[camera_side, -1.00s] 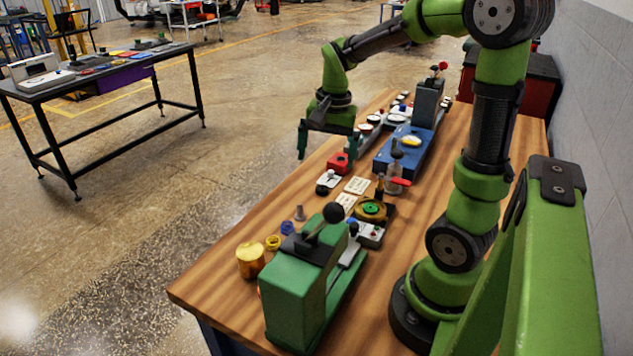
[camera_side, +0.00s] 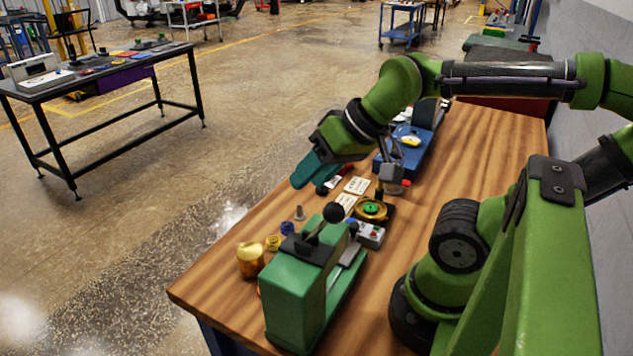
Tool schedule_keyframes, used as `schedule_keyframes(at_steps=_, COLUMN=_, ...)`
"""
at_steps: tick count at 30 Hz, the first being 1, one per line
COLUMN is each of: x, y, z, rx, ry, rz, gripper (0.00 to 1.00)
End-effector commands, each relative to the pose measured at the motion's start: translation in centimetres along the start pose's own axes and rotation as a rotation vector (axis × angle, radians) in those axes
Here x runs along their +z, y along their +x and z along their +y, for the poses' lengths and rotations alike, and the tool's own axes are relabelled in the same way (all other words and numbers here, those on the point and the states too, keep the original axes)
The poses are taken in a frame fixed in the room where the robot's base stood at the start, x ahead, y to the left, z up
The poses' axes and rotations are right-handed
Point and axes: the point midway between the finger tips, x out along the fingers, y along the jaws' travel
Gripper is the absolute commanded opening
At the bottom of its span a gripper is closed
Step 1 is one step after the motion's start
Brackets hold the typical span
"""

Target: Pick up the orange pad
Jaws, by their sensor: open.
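I cannot make out an orange pad clearly. A small sliver of orange (camera_side: 259,291) shows at the left edge of the green press (camera_side: 291,297), mostly hidden; I cannot tell what it is. My gripper (camera_side: 310,172) is open, above the left edge of the wooden bench, with its teal fingers pointing down to the left. The fingers overlap in this view, and I see nothing between them. It is well behind the press and apart from the orange sliver.

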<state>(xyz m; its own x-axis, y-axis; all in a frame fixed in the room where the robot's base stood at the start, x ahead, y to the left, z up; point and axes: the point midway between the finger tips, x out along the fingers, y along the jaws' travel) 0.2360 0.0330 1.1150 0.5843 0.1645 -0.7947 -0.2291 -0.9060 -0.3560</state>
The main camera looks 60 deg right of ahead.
Motion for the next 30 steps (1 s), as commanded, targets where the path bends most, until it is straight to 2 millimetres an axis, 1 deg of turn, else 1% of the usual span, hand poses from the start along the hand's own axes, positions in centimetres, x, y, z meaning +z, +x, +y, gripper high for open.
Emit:
schedule_keyframes(at_steps=8, x=-0.1, y=0.0, z=0.1, rx=0.002, ry=0.003, rz=0.000, gripper=0.36)
schedule_keyframes(at_steps=10, x=0.0, y=0.4, z=0.3, rx=0.010, ry=0.012, rz=-0.013, gripper=0.36)
schedule_keyframes(at_steps=13, x=-0.6, y=1.4, z=1.3, rx=0.037, ry=0.053, rz=-0.053, gripper=0.36)
schedule_keyframes(at_steps=14, x=-0.9, y=1.8, z=1.8, rx=0.050, ry=0.075, rz=-0.069, gripper=0.36)
schedule_keyframes(at_steps=15, x=-1.6, y=2.4, z=2.6, rx=0.074, ry=0.134, rz=-0.093, gripper=0.36)
schedule_keyframes(at_steps=17, x=-2.7, y=3.3, z=4.2, rx=0.125, ry=0.298, rz=-0.131, gripper=0.36)
schedule_keyframes(at_steps=18, x=-3.5, y=4.0, z=5.5, rx=0.170, ry=0.447, rz=-0.153, gripper=0.36)
schedule_keyframes(at_steps=22, x=-5.3, y=5.4, z=9.4, rx=0.322, ry=0.917, rz=-0.169, gripper=0.36)
schedule_keyframes(at_steps=24, x=-6.0, y=5.9, z=11.4, rx=0.406, ry=1.157, rz=-0.151, gripper=0.36)
schedule_keyframes(at_steps=26, x=-6.4, y=6.3, z=13.0, rx=0.479, ry=1.359, rz=-0.124, gripper=0.36)
schedule_keyframes(at_steps=30, x=-7.3, y=6.7, z=16.3, rx=0.641, ry=1.806, rz=-0.009, gripper=0.36)
